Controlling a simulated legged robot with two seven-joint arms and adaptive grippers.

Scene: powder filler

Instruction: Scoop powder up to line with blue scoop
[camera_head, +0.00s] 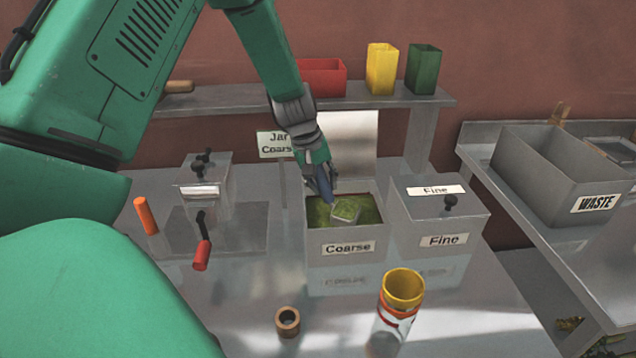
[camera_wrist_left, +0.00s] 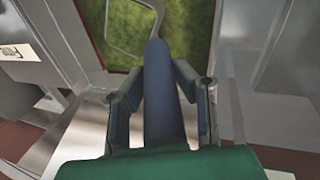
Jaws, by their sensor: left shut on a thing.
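My left gripper (camera_head: 318,172) is over the open box labelled Coarse and is shut on the blue handle of the scoop (camera_head: 326,188). In the left wrist view the blue handle (camera_wrist_left: 162,95) lies between the two fingers. The scoop's clear head (camera_head: 346,211) is down at the green powder (camera_head: 318,212) in the Coarse box (camera_head: 346,249), with green showing in it. A clear jar with a yellow rim (camera_head: 396,310) stands upright at the front of the table; a red-orange band circles its upper part. My right gripper is not in view.
A lidded Fine box (camera_head: 440,228) stands right of the Coarse box. A grey WASTE bin (camera_head: 562,165) is on the right table. A brown ring (camera_head: 287,321), an orange cylinder (camera_head: 146,215) and a red-handled tool (camera_head: 202,254) lie left. Red, yellow and green containers stand on the back shelf (camera_head: 370,101).

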